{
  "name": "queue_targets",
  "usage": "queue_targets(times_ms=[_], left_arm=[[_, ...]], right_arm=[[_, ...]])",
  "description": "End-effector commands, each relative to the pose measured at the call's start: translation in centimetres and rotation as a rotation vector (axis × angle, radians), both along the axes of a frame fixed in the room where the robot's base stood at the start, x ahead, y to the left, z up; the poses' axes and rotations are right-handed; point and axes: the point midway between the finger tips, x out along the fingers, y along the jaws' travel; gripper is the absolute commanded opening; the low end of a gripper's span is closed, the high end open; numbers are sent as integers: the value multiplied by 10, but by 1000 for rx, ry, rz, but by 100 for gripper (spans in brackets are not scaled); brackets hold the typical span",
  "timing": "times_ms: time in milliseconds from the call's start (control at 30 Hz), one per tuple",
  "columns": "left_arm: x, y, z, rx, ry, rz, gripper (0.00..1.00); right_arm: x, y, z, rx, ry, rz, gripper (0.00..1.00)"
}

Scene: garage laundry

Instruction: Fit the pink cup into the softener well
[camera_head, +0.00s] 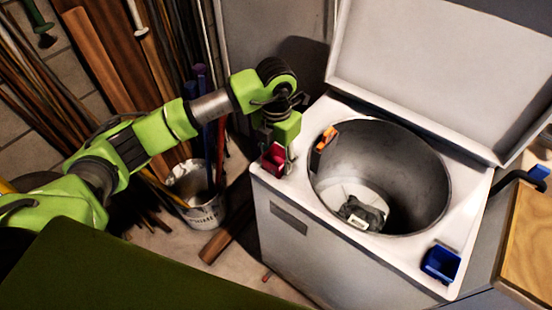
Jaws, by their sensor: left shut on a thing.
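The pink cup (274,158), deep pink-red, is at the left corner of the washer's white top (300,196). My left gripper (288,158) points down at it and is shut on it; the fingers partly hide it. I cannot tell whether the cup touches the top or sits in an opening there. No softener well can be made out clearly; an orange and dark piece (326,139) is at the left rim of the drum, and a blue cup-like piece (440,263) is at the front right corner. My right gripper is not in view.
The open drum (420,180) holds a grey thing (362,213) at its bottom. The raised lid (440,70) stands behind it. A bucket (203,212) with long poles is left of the washer. A wooden surface (528,240) is at the right edge.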

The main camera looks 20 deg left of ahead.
Motion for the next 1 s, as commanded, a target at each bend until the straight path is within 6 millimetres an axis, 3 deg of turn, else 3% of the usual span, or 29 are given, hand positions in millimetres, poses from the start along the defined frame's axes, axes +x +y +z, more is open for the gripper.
queue_targets(times_ms=[33,67,100,133,167,767,867,1000], left_arm=[[-8,1,-16,9,27,0,25],[-8,0,-16,9,27,0,25],[-8,1,-16,9,27,0,51],[-8,1,-16,9,27,0,59],[-8,1,-16,9,27,0,60],[-8,1,-13,8,25,-3,60],[-7,0,-7,7,23,-3,60],[-6,0,14,7,18,-3,60]], right_arm=[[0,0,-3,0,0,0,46],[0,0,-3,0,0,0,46],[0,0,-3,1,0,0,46],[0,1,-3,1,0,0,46],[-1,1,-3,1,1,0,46],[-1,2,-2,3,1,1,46],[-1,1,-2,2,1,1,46],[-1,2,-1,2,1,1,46]])
